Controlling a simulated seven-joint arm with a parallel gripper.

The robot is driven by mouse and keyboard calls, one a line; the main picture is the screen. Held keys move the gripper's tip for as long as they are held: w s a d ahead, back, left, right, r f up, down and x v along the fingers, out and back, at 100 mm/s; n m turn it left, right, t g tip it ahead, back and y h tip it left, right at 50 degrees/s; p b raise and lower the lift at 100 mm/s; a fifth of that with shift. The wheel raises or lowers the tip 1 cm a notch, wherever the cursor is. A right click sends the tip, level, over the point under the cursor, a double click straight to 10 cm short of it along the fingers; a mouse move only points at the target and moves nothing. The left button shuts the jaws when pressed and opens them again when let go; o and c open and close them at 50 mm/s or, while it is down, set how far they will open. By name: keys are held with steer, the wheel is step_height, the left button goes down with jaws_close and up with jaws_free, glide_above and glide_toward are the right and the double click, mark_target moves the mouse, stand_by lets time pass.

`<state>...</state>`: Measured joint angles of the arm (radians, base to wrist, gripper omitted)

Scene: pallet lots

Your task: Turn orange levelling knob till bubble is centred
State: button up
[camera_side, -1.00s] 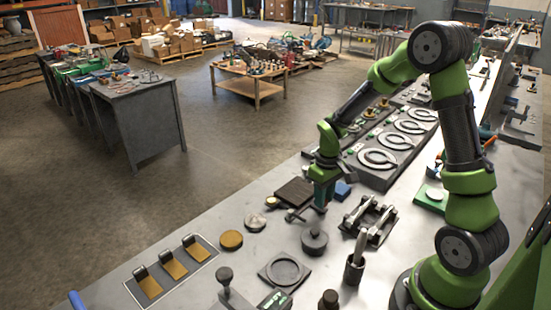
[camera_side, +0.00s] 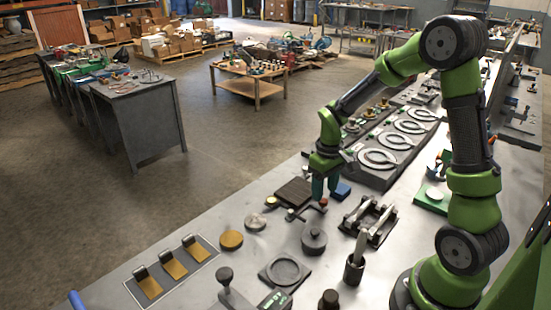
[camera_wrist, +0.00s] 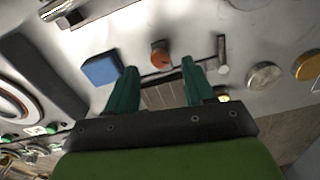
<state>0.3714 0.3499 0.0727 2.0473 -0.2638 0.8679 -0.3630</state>
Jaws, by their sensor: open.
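The orange knob (camera_wrist: 160,55) shows in the wrist view, just beyond and between my two green fingertips. My gripper (camera_wrist: 158,66) is open and holds nothing. In the side view my gripper (camera_side: 319,197) hangs just above the knob (camera_side: 323,202), which shows as a small reddish spot. Its contact with the knob cannot be told. A dark square plate (camera_side: 294,191) lies beside it; part of its ribbed surface (camera_wrist: 165,97) shows between my fingers. A small pale yellow disc (camera_side: 272,202) sits at the plate's near corner. I cannot make out a bubble in it.
A blue block (camera_side: 341,190) is close on the right, also in the wrist view (camera_wrist: 101,68). A dark bar (camera_wrist: 221,48) lies near the knob. A metal clamp fixture (camera_side: 368,220) and a dark round weight (camera_side: 314,240) stand nearby.

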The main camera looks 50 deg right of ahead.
mark_target(323, 200)
step_height(323, 200, up, 14)
stand_by(0.3)
steer(key=shift+f, duration=0.1)
steer(key=s+a+r+m+t+y, duration=0.1)
steer(key=s+a+r+t, duration=0.1)
steer(key=s+a, duration=0.3)
steer(key=s+a+r+m+t+y, duration=0.1)
steer(key=s+a+r+t, duration=0.1)
steer(key=s+a+t, duration=0.3)
steer(key=s+a, duration=0.1)
steer(key=a, duration=0.3)
steer(key=shift+a+r, duration=0.15)
steer(key=shift+r, duration=0.25)
steer(key=shift+c, duration=0.2)
